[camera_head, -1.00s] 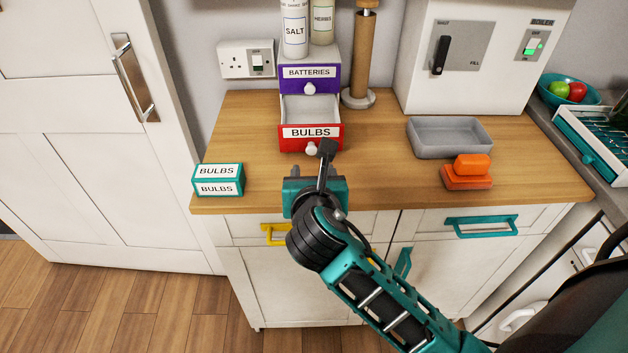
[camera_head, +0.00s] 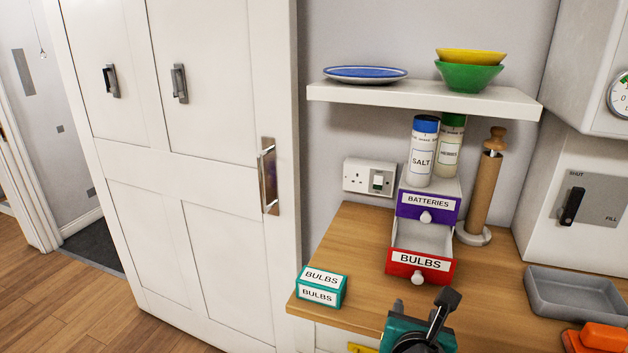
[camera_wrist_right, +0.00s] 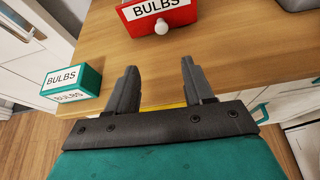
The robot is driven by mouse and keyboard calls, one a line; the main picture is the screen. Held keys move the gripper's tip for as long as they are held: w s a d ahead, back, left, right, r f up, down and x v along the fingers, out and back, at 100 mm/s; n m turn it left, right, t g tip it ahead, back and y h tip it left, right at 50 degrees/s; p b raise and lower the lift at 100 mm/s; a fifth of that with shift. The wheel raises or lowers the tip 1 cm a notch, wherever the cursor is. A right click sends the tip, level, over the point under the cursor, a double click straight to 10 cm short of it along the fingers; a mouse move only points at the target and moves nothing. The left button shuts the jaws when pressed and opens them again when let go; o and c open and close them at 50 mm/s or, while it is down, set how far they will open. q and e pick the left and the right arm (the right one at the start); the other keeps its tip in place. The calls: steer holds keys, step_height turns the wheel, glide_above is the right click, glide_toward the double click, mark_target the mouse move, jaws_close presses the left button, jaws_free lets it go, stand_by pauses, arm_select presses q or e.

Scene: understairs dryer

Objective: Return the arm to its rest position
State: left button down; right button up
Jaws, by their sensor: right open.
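My right gripper (camera_head: 420,308) is at the bottom of the head view, in front of the counter's front edge. In the right wrist view my right gripper (camera_wrist_right: 156,85) has its two fingers apart with nothing between them. The red BULBS drawer (camera_head: 419,266) stands pulled out and looks empty inside. It also shows in the right wrist view (camera_wrist_right: 160,17), beyond the fingers and not touching them. A teal BULBS box (camera_head: 321,287) sits on the counter's left corner; in the right wrist view the box (camera_wrist_right: 72,80) is left of the fingers. My left gripper is not in view.
The wooden counter (camera_head: 345,242) has bare room left of the drawers. A purple BATTERIES drawer (camera_head: 428,207), shut, carries the salt jar (camera_head: 422,155). A grey tray (camera_head: 570,295) and orange sponge (camera_head: 603,337) lie right. A shelf (camera_head: 400,95) hangs above.

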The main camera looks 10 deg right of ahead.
steer(key=s+a+f+m+y, duration=0.1)
steer(key=s+f+m+y, duration=0.2)
steer(key=s+f+m, duration=0.4)
steer(key=s+a+f+m+g+y, duration=0.1)
steer(key=s+f+m+y, duration=0.3)
steer(key=f+m, duration=0.7)
steer(key=s+a+m, duration=0.1)
steer(key=s+m, duration=0.1)
steer(key=m, duration=0.7)
steer(key=shift+s+a+m, duration=0.25)
steer(key=shift+s+m, duration=0.05)
steer(key=shift+s, duration=0.1)
